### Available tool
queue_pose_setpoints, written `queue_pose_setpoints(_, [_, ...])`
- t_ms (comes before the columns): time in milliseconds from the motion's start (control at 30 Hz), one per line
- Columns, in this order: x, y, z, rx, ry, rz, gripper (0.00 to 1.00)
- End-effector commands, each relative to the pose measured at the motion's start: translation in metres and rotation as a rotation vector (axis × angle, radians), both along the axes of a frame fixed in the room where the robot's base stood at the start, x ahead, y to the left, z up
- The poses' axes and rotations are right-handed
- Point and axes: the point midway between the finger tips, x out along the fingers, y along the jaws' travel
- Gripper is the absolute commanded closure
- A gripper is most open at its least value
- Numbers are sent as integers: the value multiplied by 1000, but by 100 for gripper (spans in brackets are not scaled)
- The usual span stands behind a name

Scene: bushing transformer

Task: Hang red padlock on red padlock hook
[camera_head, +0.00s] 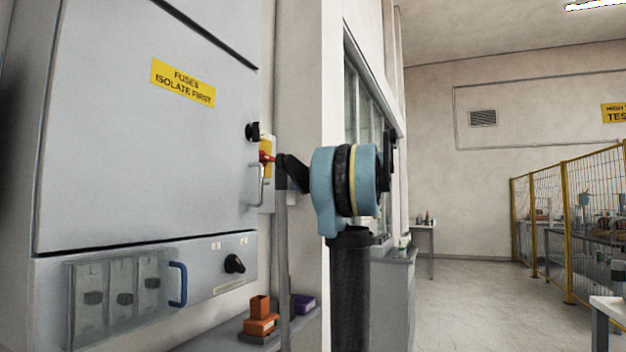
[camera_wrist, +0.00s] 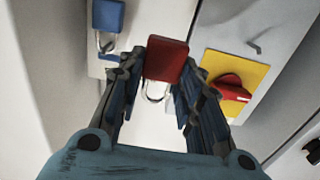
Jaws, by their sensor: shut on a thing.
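In the wrist view, my gripper (camera_wrist: 163,67) is shut on a red padlock (camera_wrist: 167,58). The padlock's body sits between the fingertips, and its metal shackle shows below the body in the picture. A blue padlock (camera_wrist: 108,15) with a metal shackle is at the upper left, apart from my gripper. I cannot make out the red padlock hook for certain; the held padlock and fingers cover part of the pale panel behind. In the head view, my arm hides most of the gripper area, and I cannot tell the padlock there.
A red rotary switch (camera_wrist: 232,88) on a yellow plate is close to the right finger. In the head view, a grey cabinet (camera_head: 140,130) with a metal handle fills the left. A shelf with orange bins (camera_head: 260,322) is below. Open floor lies at right.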

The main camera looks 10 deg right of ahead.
Motion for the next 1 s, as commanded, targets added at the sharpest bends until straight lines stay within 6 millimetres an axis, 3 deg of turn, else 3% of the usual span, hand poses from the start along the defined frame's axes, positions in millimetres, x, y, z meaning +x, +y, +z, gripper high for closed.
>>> queue_pose_setpoints(1000, [29,38,-4,0,0,-1,93])
